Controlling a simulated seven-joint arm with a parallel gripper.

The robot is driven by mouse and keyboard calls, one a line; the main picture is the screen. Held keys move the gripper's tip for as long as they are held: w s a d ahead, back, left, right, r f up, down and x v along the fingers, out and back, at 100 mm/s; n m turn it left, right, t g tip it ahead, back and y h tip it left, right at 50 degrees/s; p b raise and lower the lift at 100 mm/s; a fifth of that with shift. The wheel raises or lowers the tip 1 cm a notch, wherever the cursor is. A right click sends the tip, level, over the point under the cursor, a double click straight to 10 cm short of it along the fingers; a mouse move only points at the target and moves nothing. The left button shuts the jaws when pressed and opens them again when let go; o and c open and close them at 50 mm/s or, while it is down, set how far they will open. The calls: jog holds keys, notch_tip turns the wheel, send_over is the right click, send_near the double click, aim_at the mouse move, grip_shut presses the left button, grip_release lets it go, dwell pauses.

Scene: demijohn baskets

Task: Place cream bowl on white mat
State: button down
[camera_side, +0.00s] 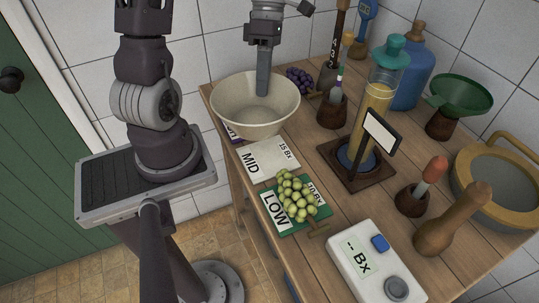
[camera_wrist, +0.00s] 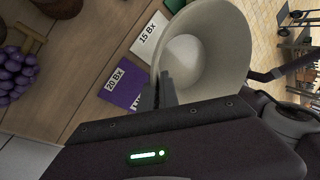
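The cream bowl (camera_side: 237,111) is at the left end of the wooden bench in the side view, upright, partly covering the purple mat. It also fills the upper middle of the wrist view (camera_wrist: 222,50). My gripper (camera_side: 263,91) reaches down at the bowl's far wall, one finger showing inside. In the wrist view its fingers (camera_wrist: 160,92) are close together at the bowl's rim, and it looks shut on that rim. I cannot tell whether the bowl touches the bench. The white mat (camera_side: 283,151), marked MID 15 Bx, lies flat and bare beside the bowl.
The purple mat (camera_wrist: 122,86) is marked 20 Bx. Green grapes (camera_side: 297,197) lie on the green LOW mat (camera_side: 273,214). A glass cylinder (camera_side: 372,120) stands on a dark base farther right.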

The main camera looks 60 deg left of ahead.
aim_at(268, 118)
jog(key=shift+w+d+r+n+t, duration=0.2)
jog(key=shift+d+n+t, duration=0.15)
jog(key=shift+n, duration=0.45)
jog(key=shift+d+f+n+h, duration=0.1)
jog(key=shift+d+n+h, duration=0.2)
jog(key=shift+n, duration=0.1)
notch_tip(268, 118, down, 10)
jog(key=shift+w+r, duration=0.1)
jog(key=shift+r, duration=0.1)
jog(key=shift+f, duration=0.1)
jog(key=c, duration=1.6)
grip_release()
